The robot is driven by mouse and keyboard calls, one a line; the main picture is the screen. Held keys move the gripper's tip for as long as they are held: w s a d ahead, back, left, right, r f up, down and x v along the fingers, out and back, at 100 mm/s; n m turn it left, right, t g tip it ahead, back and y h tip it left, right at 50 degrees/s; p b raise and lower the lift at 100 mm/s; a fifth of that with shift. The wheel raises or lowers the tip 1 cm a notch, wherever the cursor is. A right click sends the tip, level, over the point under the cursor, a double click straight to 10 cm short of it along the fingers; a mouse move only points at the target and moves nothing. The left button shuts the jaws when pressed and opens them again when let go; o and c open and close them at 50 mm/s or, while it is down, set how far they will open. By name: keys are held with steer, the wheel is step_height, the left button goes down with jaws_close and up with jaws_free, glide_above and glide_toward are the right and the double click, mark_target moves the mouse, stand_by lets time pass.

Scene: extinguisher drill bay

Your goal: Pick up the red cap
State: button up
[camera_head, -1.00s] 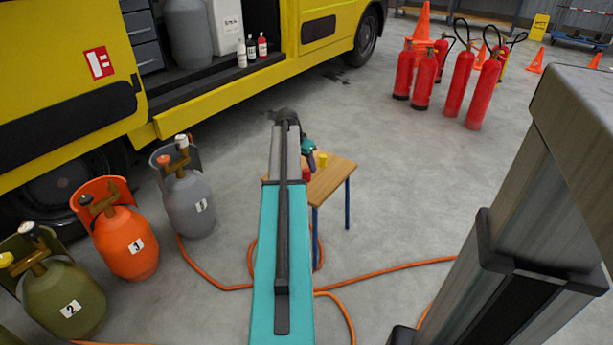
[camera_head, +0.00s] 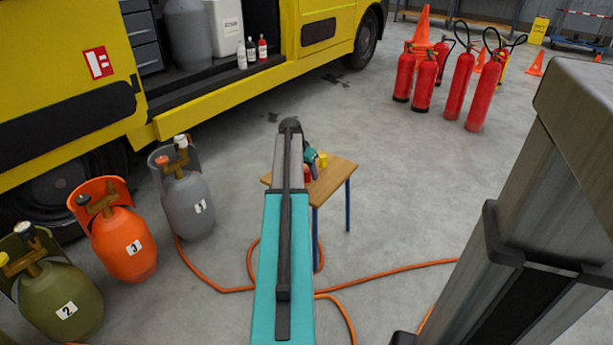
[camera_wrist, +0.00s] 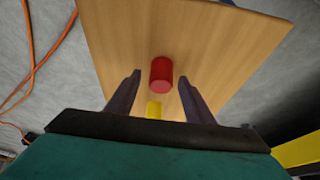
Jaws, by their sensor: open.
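The red cap (camera_wrist: 161,74) is a small red cylinder on the wooden table (camera_wrist: 215,45). In the wrist view it lies just beyond and between my open fingertips, not touched by them. A yellow cap (camera_wrist: 154,109) shows nearer, between the fingers. My gripper (camera_wrist: 159,85) is open and empty. In the head view my gripper (camera_head: 308,158) is small and partly behind my arm over the table. The yellow cap (camera_head: 322,160) stands on the table beside it, and only a bit of red shows next to the gripper.
Grey, orange (camera_head: 125,245) and green gas cylinders stand on the floor at left. An orange hose (camera_head: 375,275) runs across the floor by the table. A yellow truck (camera_head: 200,100) is behind. Several red extinguishers (camera_head: 458,85) and cones stand at back right.

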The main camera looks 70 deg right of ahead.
mark_target(306, 170)
steer(key=c, duration=1.2)
steer(key=shift+o, duration=0.2)
steer(key=shift+r, duration=0.1)
steer(key=shift+r+p, duration=0.5)
steer(key=shift+r, duration=0.4)
step_height(306, 170, up, 2)
steer(key=shift+r+p, duration=0.1)
steer(key=shift+p, duration=0.4)
steer(key=s+a+p, duration=0.1)
steer(key=a+p, duration=0.2)
steer(key=a, duration=1.3)
steer(key=shift+s+r, duration=0.3)
steer(key=shift+r, duration=0.1)
steer(key=shift+r+p, duration=0.25)
steer(key=shift+p, duration=0.4)
